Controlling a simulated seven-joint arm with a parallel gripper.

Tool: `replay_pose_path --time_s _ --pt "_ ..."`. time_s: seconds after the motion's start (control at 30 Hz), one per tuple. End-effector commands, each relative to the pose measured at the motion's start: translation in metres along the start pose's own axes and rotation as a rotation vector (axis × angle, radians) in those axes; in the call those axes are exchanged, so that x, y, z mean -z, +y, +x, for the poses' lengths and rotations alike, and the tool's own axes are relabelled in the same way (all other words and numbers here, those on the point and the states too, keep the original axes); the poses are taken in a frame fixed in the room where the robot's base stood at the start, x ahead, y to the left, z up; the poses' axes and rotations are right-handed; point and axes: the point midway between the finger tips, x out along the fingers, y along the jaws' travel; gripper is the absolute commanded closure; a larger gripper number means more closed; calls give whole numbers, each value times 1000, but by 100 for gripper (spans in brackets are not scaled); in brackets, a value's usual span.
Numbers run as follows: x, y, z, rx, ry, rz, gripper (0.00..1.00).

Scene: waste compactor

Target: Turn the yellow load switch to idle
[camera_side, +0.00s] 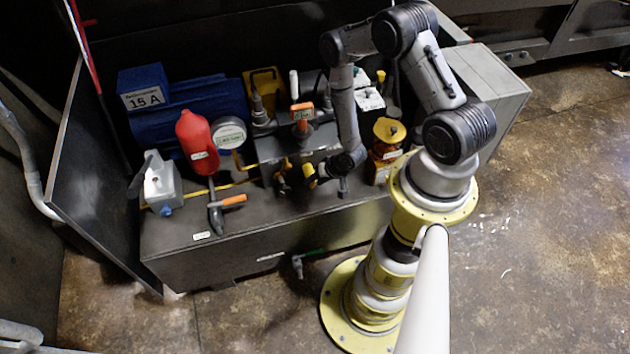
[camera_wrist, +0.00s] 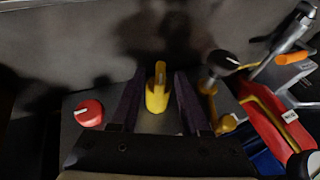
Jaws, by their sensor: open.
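The yellow load switch (camera_wrist: 157,92) shows in the wrist view as an upright yellow handle on a grey panel, with a pale mark along its top. My gripper (camera_wrist: 160,78) is open, with one dark finger on each side of the handle and a visible gap on both sides. In the side view my gripper (camera_side: 326,176) is low at the front of the grey machine box, close to a yellow part (camera_side: 310,174) that looks like the switch.
In the wrist view a red knob (camera_wrist: 89,113) is left of the switch; a black-knobbed lever (camera_wrist: 222,62) is to its right. In the side view a red bottle (camera_side: 196,140), a gauge (camera_side: 229,134) and an orange-yellow unit (camera_side: 388,133) stand on the bench.

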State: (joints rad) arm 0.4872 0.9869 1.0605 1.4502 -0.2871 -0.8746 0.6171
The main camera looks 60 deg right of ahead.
Motion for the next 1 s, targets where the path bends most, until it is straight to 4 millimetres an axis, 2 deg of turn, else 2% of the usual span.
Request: replay_pose_path --time_s 0.33,0.5,0.6,1.0 --pt "0 0 3 0 1 1 56" --pt "0 0 3 0 1 1 86" --pt "0 0 3 0 1 1 100" --pt "2 -2 3 -30 4 -16 100"
